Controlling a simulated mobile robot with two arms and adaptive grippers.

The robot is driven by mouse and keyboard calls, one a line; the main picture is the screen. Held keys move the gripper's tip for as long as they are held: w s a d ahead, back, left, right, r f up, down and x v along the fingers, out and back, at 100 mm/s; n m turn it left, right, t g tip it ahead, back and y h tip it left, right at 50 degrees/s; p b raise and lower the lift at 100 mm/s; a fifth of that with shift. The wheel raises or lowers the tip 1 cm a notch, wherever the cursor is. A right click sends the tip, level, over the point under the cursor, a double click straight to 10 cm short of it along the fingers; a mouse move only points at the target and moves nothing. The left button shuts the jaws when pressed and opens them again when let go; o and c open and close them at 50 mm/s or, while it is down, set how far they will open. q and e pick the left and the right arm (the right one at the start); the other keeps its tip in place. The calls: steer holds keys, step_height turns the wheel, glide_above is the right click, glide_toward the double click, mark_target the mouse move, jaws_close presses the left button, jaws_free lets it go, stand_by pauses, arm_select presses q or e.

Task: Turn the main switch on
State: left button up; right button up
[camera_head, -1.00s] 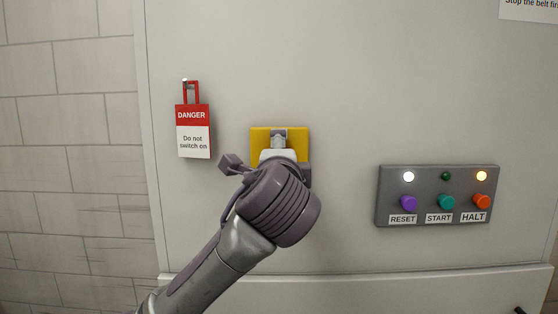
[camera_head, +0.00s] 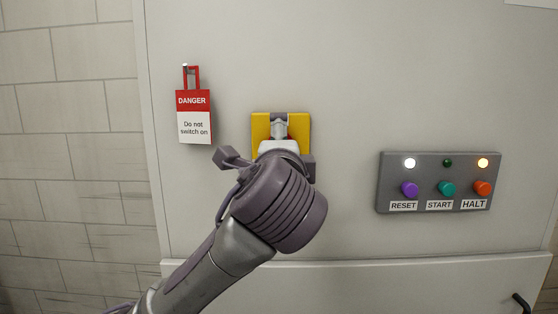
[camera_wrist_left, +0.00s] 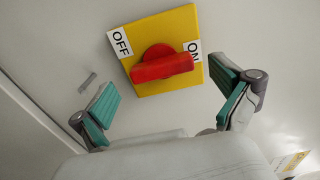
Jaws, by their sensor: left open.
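The main switch is a red rotary handle (camera_wrist_left: 163,67) on a square yellow plate (camera_wrist_left: 150,26), labelled OFF at upper left and ON at right in the left wrist view. The handle lies across the plate, one end beside the ON label, partly covering it. My left gripper (camera_wrist_left: 163,80) is open, with teal-padded fingers on either side of the plate's near part, apparently not touching the handle. In the head view, the yellow plate (camera_head: 261,127) shows behind my left gripper (camera_head: 279,138), which hides most of the handle. My right gripper is not in view.
A red and white DANGER tag (camera_head: 194,116) hangs on a peg left of the switch. A grey button box (camera_head: 430,171) with RESET, START and HALT buttons is on the right. Its white and amber lamps are lit. The panel between is bare.

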arm_select(q)
steer(key=s, duration=0.8)
steer(key=shift+s, duration=0.15)
